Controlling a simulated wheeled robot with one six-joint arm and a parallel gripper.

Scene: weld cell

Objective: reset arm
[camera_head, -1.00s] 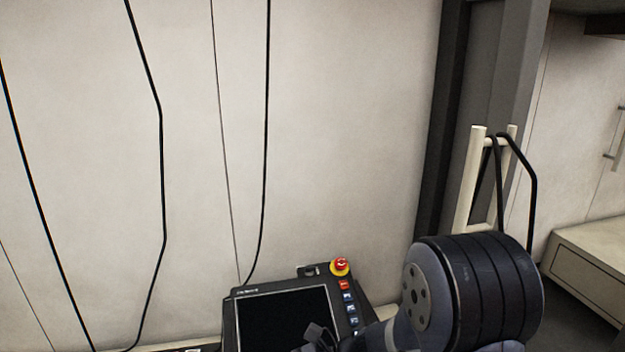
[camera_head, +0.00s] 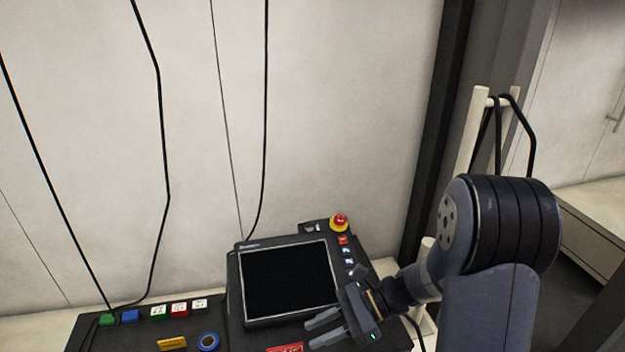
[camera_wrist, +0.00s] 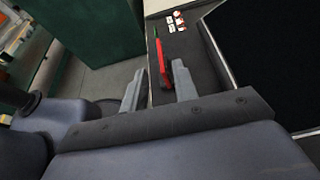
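My gripper (camera_head: 322,329) is at the bottom of the head view, over the front of the dark control console (camera_head: 236,335), left of my forearm. Its two grey fingers are apart with nothing between them. In the wrist view my gripper (camera_wrist: 158,78) also shows open. A slim red object with a green tip (camera_wrist: 164,68) shows in the gap between the fingers, on the dark surface beyond them. I cannot tell from the pictures how high the fingers are above it.
The console's screen (camera_head: 285,281) and red stop button (camera_head: 339,222) are close to my gripper. Small coloured blocks (camera_head: 157,312) and a blue ring (camera_head: 208,341) sit to the left. A pale rack with a black cable (camera_head: 474,135) stands behind my arm.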

